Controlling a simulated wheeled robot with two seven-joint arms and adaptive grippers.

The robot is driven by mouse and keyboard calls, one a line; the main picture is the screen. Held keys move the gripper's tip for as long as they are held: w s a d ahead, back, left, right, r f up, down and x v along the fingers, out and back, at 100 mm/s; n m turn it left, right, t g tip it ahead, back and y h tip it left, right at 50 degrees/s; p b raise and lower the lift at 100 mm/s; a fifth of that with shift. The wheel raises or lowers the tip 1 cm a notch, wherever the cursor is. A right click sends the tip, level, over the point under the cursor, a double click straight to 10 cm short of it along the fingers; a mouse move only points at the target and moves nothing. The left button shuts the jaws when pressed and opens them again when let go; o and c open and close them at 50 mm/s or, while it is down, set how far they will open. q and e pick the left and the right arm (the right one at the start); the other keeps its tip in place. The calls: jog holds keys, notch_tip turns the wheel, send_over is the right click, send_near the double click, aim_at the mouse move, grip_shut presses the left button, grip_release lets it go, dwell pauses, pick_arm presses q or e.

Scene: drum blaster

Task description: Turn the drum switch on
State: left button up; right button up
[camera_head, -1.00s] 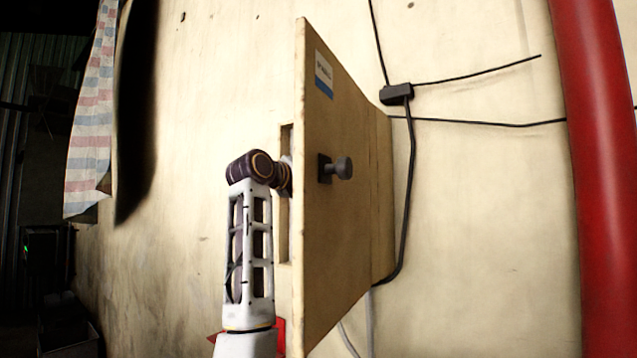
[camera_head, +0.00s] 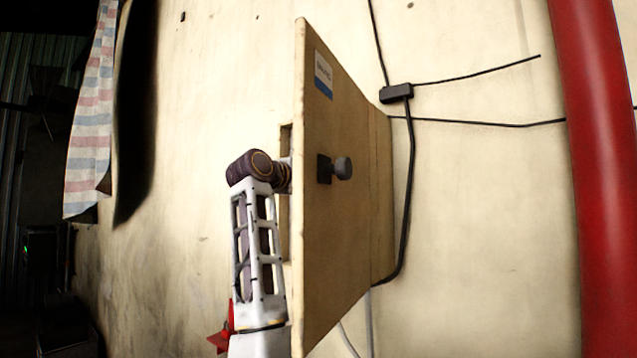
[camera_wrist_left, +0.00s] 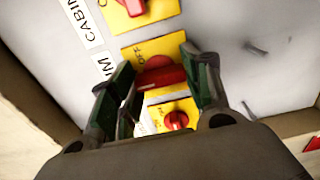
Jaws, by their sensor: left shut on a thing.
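In the left wrist view, a red switch handle (camera_wrist_left: 160,77) sits on a yellow plate (camera_wrist_left: 150,50) marked OFF. A white label ending in "UM" (camera_wrist_left: 104,66) is beside this plate. My left gripper (camera_wrist_left: 158,74) is shut on this red handle, one finger on each side. In the head view, my left arm reaches into the cabinet, and its gripper is hidden behind the open door (camera_head: 345,220). My right gripper is in neither view.
Another red switch (camera_wrist_left: 132,6) on a yellow plate is above the held one, and a smaller red knob (camera_wrist_left: 176,121) is below it. The door carries a dark knob (camera_head: 343,168). A red pipe (camera_head: 600,180) runs at the right. Cables cross the wall.

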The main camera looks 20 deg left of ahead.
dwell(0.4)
pick_arm(q)
jog(key=o, duration=1)
jog(key=shift+a, duration=0.1)
jog(key=shift+s, duration=0.1)
jog(key=shift+v, duration=5.9)
